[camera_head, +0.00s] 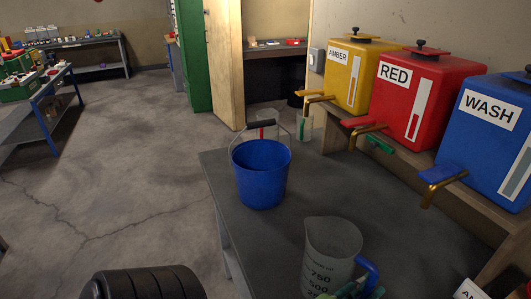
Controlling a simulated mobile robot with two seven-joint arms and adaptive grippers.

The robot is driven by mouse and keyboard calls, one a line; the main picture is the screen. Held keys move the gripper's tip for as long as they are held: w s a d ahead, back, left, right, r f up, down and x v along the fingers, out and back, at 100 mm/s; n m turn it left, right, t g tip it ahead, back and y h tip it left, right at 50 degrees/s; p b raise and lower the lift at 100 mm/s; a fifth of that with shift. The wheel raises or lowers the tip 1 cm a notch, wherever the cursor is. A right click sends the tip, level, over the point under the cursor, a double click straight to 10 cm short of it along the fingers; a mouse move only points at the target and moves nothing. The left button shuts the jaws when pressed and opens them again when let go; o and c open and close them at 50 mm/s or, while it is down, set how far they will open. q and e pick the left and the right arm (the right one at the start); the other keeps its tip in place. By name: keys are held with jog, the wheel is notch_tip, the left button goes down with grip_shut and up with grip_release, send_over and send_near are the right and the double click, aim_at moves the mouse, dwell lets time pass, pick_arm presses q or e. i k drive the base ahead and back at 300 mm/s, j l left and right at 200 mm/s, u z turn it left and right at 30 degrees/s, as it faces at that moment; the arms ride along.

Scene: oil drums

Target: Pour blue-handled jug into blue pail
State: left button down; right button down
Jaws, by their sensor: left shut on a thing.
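The blue-handled jug (328,243) is a clear grey measuring jug with dark numbers, at the bottom middle of the head view. It looks about upright, with its blue handle on the right, and its base is cut off by the frame edge. My left gripper (348,289) shows only in part at the bottom edge, shut on the jug by its handle. I cannot tell whether the jug touches the bench or what it holds. The blue pail (262,178) stands upright on the bench beyond the jug, apart from it, its wire bail with black grip raised.
The dark bench (300,212) is clear between jug and pail. Amber (345,85), red (407,112) and blue WASH (490,150) tanks with taps line its right side. A small clear jug (304,128) stands under the amber tap. A red handle shows behind the pail.

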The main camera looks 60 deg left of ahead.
aim_at(261, 167)
jog(key=k+j+u, duration=0.15)
jog(key=j+u, duration=0.2)
jog(key=k+j+u, duration=0.15)
jog(key=j+u, duration=0.6)
jog(key=j, duration=0.2)
jog(key=j+z, duration=0.2)
jog(key=z, duration=1.15)
jog(key=j+z, duration=0.3)
jog(key=k+j+z, duration=0.15)
jog(key=j+z, duration=0.2)
jog(key=k+j+z, duration=0.15)
jog(key=j+z, duration=0.15)
jog(key=k+j+z, duration=0.1)
jog(key=j, duration=0.25)
jog(key=k+j, duration=0.3)
jog(key=k+j+z, duration=0.15)
jog(key=j, duration=0.3)
jog(key=i+j, duration=0.25)
